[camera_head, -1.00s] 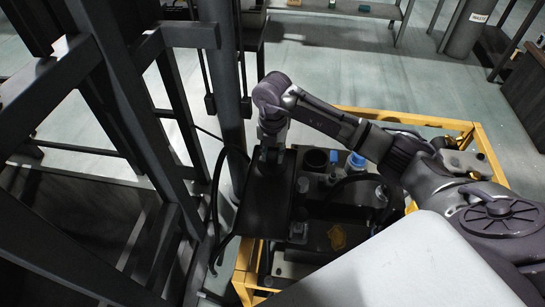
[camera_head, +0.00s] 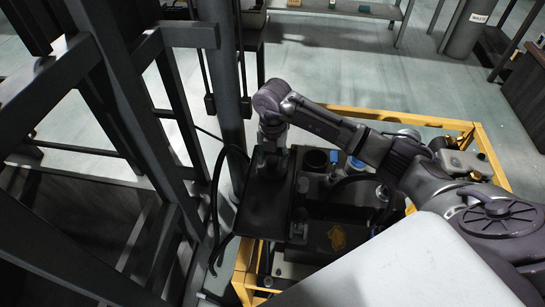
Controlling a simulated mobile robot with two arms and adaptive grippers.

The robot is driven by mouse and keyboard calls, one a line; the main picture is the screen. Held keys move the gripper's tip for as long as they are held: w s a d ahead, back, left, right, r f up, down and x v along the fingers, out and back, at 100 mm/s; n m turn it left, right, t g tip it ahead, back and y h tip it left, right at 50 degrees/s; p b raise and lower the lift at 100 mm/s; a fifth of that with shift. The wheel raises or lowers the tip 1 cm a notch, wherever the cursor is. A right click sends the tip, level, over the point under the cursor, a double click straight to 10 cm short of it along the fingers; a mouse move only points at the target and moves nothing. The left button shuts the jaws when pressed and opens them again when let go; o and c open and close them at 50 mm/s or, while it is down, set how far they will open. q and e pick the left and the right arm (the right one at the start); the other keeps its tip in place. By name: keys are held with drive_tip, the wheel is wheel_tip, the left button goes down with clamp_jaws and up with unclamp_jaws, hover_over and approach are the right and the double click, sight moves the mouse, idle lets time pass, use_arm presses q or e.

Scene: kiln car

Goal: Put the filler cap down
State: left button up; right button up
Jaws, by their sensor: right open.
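My right gripper (camera_head: 271,161) is over the far part of a black flat tray (camera_head: 262,208). Its jaws are open; the fingertips are small and dark against the tray. I cannot make out the filler cap; it may be hidden under the gripper. Right of the tray is a dark round opening (camera_head: 316,158) on the machine, with a small blue part (camera_head: 334,157) beside it. My left gripper is not in view.
The dark machine sits within a yellow frame (camera_head: 496,166). A grey post (camera_head: 222,80) and a black hose (camera_head: 215,200) stand close left of the tray. Dark metal framework (camera_head: 125,110) fills the left side. The floor beyond is mostly clear.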

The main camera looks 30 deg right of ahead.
sight(272, 159)
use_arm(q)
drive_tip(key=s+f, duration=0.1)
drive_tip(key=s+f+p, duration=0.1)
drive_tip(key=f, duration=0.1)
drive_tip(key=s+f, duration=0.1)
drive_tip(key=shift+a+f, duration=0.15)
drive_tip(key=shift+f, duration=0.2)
use_arm(e)
wheel_tip(272, 159, up, 12)
drive_tip(key=shift+r, duration=0.1)
